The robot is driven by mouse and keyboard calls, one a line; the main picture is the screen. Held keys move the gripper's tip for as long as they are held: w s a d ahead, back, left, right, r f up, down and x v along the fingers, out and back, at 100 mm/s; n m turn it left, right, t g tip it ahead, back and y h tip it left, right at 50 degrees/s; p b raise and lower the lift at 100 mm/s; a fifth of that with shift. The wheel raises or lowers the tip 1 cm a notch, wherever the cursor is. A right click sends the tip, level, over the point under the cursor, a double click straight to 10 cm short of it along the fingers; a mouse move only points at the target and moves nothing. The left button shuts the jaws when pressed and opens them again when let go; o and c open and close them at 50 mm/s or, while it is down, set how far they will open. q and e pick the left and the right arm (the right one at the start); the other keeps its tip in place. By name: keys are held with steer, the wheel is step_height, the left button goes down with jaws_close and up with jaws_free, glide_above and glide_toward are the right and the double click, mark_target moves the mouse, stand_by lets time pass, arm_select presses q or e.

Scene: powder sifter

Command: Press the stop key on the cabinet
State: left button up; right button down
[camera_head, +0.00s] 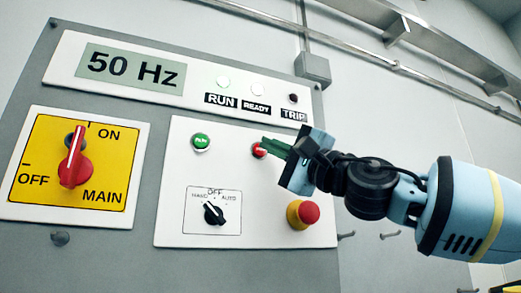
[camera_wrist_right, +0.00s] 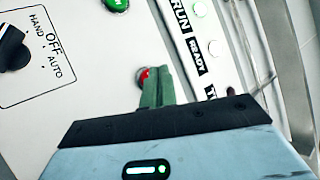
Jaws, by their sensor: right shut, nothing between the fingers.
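The cabinet (camera_head: 110,256) fills the left and middle of the head view. Its red stop key (camera_head: 258,150) sits on the white lower panel, right of the green key (camera_head: 201,142). My right gripper (camera_head: 268,146) is shut and empty. Its green fingertips are at the stop key and partly cover it; I cannot tell whether they touch. In the right wrist view, the red stop key (camera_wrist_right: 142,76) shows just past the shut fingertips (camera_wrist_right: 154,74), partly hidden by them. My left gripper is not in view.
A red mushroom knob on a yellow base (camera_head: 303,213) sits just below my right gripper. A black HAND/OFF/AUTO selector (camera_head: 213,213) is lower left. The red MAIN switch (camera_head: 74,165) is far left. The display (camera_head: 131,69) reads 50 Hz; RUN and READY lamps are pale.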

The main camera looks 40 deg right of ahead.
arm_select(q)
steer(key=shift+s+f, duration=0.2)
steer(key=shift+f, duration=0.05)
arm_select(e)
steer(key=shift+w, duration=0.4)
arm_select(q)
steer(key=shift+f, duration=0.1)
arm_select(e)
steer(key=shift+w+d, duration=0.15)
steer(key=shift+w, duration=0.2)
stand_by(0.4)
arm_select(q)
steer(key=shift+b, duration=0.3)
arm_select(e)
steer(key=shift+s, duration=0.1)
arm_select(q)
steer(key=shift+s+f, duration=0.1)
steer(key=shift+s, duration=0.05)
arm_select(e)
steer(key=shift+s+a, duration=0.2)
steer(key=shift+s, duration=0.45)
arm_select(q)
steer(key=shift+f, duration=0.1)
arm_select(e)
steer(key=s, duration=0.2)
steer(key=s+a, duration=0.1)
steer(key=s, duration=0.2)
